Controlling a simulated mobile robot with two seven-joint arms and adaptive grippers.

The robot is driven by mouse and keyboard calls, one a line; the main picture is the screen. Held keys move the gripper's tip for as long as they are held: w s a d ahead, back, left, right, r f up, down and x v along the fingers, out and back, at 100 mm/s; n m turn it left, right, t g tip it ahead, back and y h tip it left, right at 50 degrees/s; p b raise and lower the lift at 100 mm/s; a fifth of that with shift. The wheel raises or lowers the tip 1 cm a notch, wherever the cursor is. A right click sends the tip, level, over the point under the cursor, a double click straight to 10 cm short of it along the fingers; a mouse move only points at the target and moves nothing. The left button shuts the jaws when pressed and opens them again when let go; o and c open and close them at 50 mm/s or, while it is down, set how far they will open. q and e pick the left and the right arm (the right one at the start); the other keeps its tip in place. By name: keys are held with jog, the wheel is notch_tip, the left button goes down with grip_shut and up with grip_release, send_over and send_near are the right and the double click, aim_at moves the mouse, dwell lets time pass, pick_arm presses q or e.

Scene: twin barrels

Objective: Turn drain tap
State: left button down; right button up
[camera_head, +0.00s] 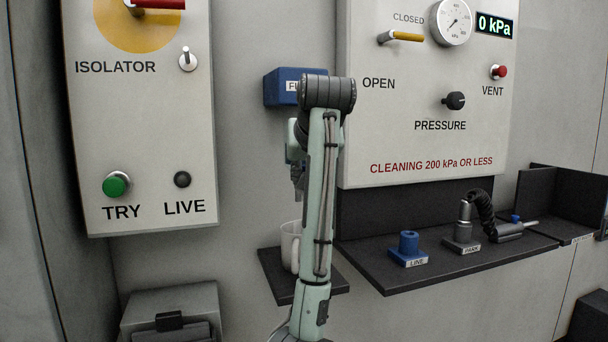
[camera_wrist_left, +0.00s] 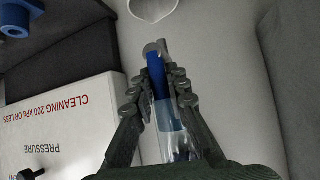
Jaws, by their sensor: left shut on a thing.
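A blue filter housing (camera_head: 283,87) with a partly covered label is on the wall behind my left arm in the head view. My left gripper (camera_head: 297,178) is below it, mostly hidden behind my own arm. In the left wrist view, my left gripper (camera_wrist_left: 158,62) is shut on a slim blue part, the drain tap (camera_wrist_left: 156,78). The clear bowl (camera_wrist_left: 170,125) with blue inside lies between the finger bases. The tap's exact turn angle is hard to tell. My right gripper is in neither view.
A white cup (camera_head: 290,243) stands on a small dark shelf (camera_head: 275,277) below; its rim shows in the wrist view. The pressure panel (camera_head: 360,140) is close on the right, the isolator panel (camera_head: 145,90) on the left. A dark ledge (camera_head: 385,277) holds a blue LINE fitting (camera_head: 409,248).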

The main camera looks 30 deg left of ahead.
pick_arm(q)
jog(key=shift+d+f, duration=0.15)
jog(key=c, duration=1.5)
grip_release()
jog(key=shift+w, duration=0.1)
jog(key=shift+s+d+r, duration=0.1)
jog(key=shift+s+r, duration=0.1)
jog(key=shift+r, duration=0.05)
jog(key=v, duration=0.7)
jog(key=shift+f, duration=0.15)
